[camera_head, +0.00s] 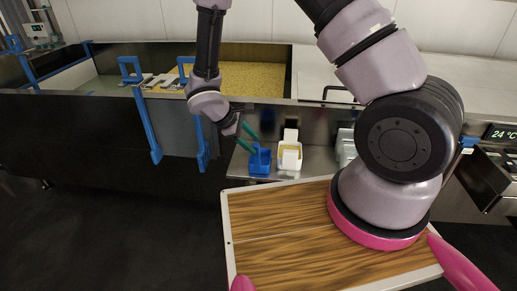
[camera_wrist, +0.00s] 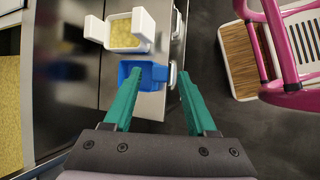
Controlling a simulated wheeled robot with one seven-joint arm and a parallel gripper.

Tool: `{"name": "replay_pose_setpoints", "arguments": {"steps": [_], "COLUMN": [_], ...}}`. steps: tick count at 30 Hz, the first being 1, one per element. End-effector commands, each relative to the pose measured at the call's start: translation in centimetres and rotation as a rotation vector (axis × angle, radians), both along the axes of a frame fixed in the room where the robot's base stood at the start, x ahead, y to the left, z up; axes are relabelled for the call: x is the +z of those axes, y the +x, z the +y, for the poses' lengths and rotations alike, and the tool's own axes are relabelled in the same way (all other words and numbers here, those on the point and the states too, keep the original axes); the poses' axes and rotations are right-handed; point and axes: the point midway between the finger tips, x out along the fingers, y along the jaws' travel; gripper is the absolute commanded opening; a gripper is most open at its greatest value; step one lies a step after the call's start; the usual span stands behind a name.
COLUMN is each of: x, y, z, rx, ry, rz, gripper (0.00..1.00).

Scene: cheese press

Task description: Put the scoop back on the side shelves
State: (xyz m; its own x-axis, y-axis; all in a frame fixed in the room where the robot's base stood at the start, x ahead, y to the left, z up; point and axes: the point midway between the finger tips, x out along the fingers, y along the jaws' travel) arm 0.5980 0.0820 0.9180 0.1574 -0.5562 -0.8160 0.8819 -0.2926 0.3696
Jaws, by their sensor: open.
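The blue scoop (camera_head: 260,163) sits on the metal side shelf (camera_head: 237,166), beside a white container. In the wrist view the scoop (camera_wrist: 150,70) lies at the shelf's edge, ahead of and partly between my green fingers. My gripper (camera_head: 248,139) is open and empty, with its fingertips just above and to the left of the scoop. In the wrist view the fingers (camera_wrist: 160,76) stand wide apart. Whether a fingertip touches the scoop I cannot tell. The left finger hides part of the scoop.
The white container (camera_head: 290,156) with yellow contents stands right of the scoop. Behind is a vat of yellow curd (camera_head: 250,78), with blue handles and clamps (camera_head: 130,70) on its rim. My wooden-topped base is in front. Dark floor at lower left is clear.

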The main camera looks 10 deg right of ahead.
Motion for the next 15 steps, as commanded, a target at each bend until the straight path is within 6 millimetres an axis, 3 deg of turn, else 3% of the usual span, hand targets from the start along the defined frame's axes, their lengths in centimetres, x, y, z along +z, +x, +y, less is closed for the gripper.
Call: {"name": "replay_pose_setpoints", "arguments": {"steps": [6, 15], "x": [3.5, 5.1], "y": [-0.6, -1.0], "z": [2.4, 3.4], "rx": [0.0, 0.0], "ry": [0.001, -0.001], "rz": [-0.002, 0.0], "gripper": [0.57, 0.57]}}
